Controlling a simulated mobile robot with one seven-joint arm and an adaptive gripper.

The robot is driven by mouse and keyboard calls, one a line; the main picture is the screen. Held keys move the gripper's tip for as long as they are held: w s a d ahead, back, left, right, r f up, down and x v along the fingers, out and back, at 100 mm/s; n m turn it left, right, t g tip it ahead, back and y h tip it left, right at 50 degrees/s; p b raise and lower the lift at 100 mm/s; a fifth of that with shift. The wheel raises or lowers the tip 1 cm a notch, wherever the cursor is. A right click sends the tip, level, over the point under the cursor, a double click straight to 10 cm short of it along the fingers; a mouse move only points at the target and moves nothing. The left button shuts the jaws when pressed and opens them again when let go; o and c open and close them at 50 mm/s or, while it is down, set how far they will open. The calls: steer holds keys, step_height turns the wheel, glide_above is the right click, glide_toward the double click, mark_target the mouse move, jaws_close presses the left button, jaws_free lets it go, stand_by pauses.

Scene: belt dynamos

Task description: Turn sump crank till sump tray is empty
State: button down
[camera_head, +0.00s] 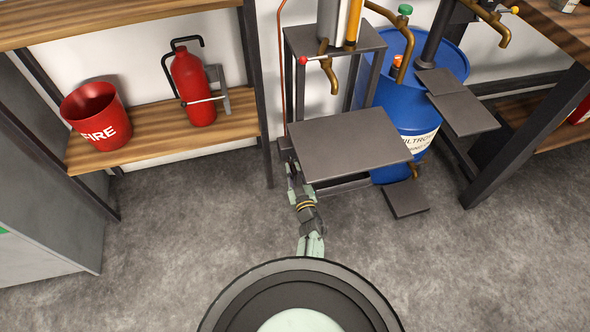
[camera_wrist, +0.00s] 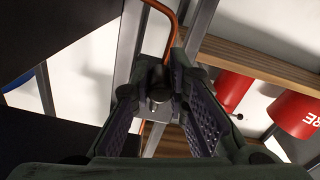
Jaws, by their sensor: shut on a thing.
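My gripper (camera_head: 291,168) is at the left side of a dark metal stand, below its broad flat plate (camera_head: 348,143). In the wrist view, my gripper (camera_wrist: 160,76) has its fingers on both sides of a dark round handle (camera_wrist: 159,91), which looks like the sump crank. The handle is at the lower end of a copper pipe (camera_wrist: 171,25). My gripper hides the crank in the head view. I cannot tell which part is the sump tray, and no liquid shows.
A blue drum (camera_head: 402,115) stands behind the stand. A small dark plate (camera_head: 404,198) is low at its right. A shelf (camera_head: 155,148) at left holds a red fire bucket (camera_head: 97,112) and an extinguisher (camera_head: 192,88). The floor (camera_head: 170,235) in front is clear.

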mark_target(295, 174)
stand_by(0.3)
steer(key=c, duration=1.5)
jaws_free()
steer(key=shift+c, duration=0.2)
steer(key=v, duration=0.7)
steer(key=shift+s, duration=0.25)
steer(key=shift+r, duration=0.15)
